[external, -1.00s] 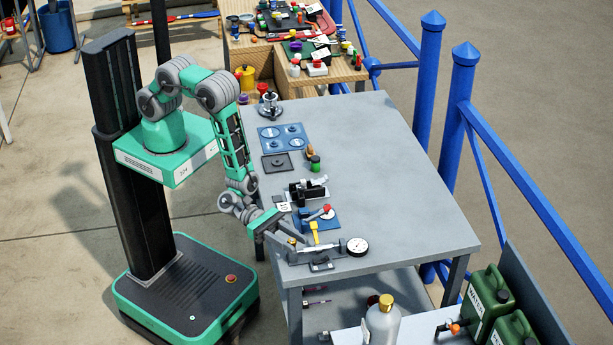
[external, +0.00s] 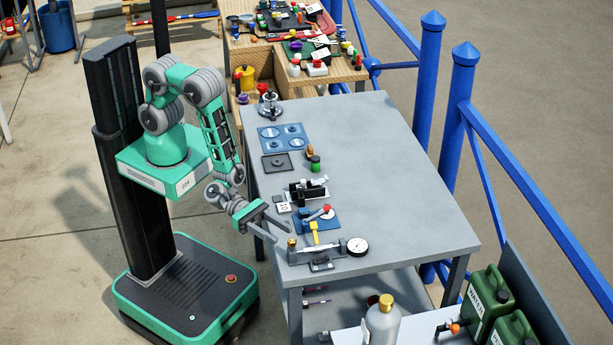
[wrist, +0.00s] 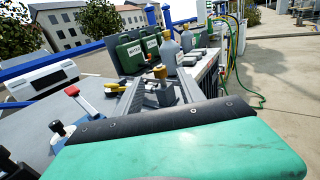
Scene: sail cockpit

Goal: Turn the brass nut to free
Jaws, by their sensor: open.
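The brass nut (external: 291,242) is a small gold knob at the left end of a grey fixture (external: 302,257) near the table's front edge. It also shows in the wrist view (wrist: 164,96), between my two finger lines. My gripper (external: 281,232) is open and empty, with its fingers just short of the nut and apart from it in the external view. In the wrist view the open fingers of my gripper (wrist: 158,86) reach forward; the green and black housing hides the near part of the fixture.
A round dial gauge (external: 357,246) sits at the fixture's right end. A yellow-handled part (external: 314,232) and a blue-based lever with a red knob (external: 326,209) stand close behind. A black clamp-like device (external: 306,189) is farther back. The table's right side is clear.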

